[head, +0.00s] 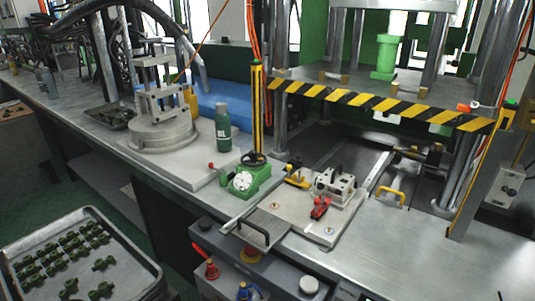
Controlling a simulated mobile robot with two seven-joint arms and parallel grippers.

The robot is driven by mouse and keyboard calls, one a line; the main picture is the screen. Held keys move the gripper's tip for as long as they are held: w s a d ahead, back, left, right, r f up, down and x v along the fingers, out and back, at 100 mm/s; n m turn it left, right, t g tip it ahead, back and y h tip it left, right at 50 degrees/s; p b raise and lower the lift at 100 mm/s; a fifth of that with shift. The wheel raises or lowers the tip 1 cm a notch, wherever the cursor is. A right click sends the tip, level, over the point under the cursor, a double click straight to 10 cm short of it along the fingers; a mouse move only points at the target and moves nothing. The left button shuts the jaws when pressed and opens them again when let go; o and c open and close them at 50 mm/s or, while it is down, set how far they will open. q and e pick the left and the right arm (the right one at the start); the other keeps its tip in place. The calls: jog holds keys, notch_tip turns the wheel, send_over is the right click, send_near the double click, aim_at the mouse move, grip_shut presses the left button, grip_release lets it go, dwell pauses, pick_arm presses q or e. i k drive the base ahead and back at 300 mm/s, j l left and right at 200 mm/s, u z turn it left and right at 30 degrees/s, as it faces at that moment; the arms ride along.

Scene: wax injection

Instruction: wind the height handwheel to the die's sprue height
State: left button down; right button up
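A small black handwheel (254,158) sits at the foot of an upright yellow and black column (257,108), above a green housing (246,181) with a white round dial. The dial's markings are too small to read. A silver metal block with a black handle, which looks like the die (340,183), rests on a pale plate (297,222) to the right of the green housing. A red toggle clamp (320,208) is in front of the block. The sprue cannot be made out. Neither of my grippers shows in the head view.
A green bottle (223,128) stands left of the column. A striped yellow and black bar (380,103) crosses the press. A control box with red and blue knobs (245,275) is below the plate. A tray (75,222) of green parts is at lower left. The bench's right front is clear.

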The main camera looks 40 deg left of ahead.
aim_at(253, 155)
jog(key=l+u, duration=0.25)
jog(key=u, duration=0.2)
jog(key=i+l+u, duration=0.1)
jog(key=l+u, duration=0.15)
jog(key=u, duration=0.2)
